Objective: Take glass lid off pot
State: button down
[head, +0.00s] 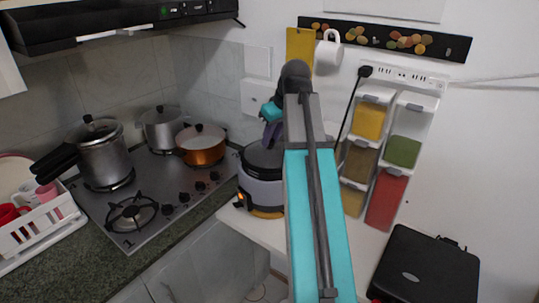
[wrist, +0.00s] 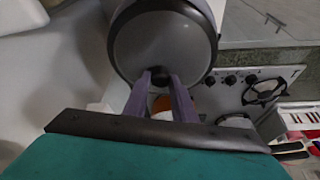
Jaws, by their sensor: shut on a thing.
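The pot (head: 262,193) is a round grey electric cooker with a small orange light on its front, standing on the white counter. Its dark round glass lid (head: 262,157) is at the top of the pot. In the head view my gripper (head: 272,134) is above the lid, partly hidden by my arm. I cannot tell whether the lid touches the rim.
The stove (head: 160,195) on the left carries a pressure cooker (head: 104,160), a steel pot (head: 160,130) and a copper pan (head: 202,150). Spice dispensers (head: 385,185) stand right of my arm. A black appliance (head: 425,265) is at lower right. A white mug (head: 328,52) hangs above.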

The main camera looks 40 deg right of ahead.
aim_at(272, 141)
jog(key=shift+r, duration=0.2)
dwell(0.3)
jog(key=shift+w+r+b, duration=0.1)
jog(key=shift+r+b, duration=0.45)
jog(key=shift+r, duration=0.9)
jog(key=shift+s+r, duration=0.1)
jog(key=shift+s, duration=0.1)
jog(key=s+a+r+b, duration=0.1)
jog(key=s+a+b, duration=0.1)
jog(key=s+a, duration=0.7)
jog(key=s, duration=0.4)
jog(key=shift+r+b, duration=0.25)
jog(key=shift+b, duration=0.1)
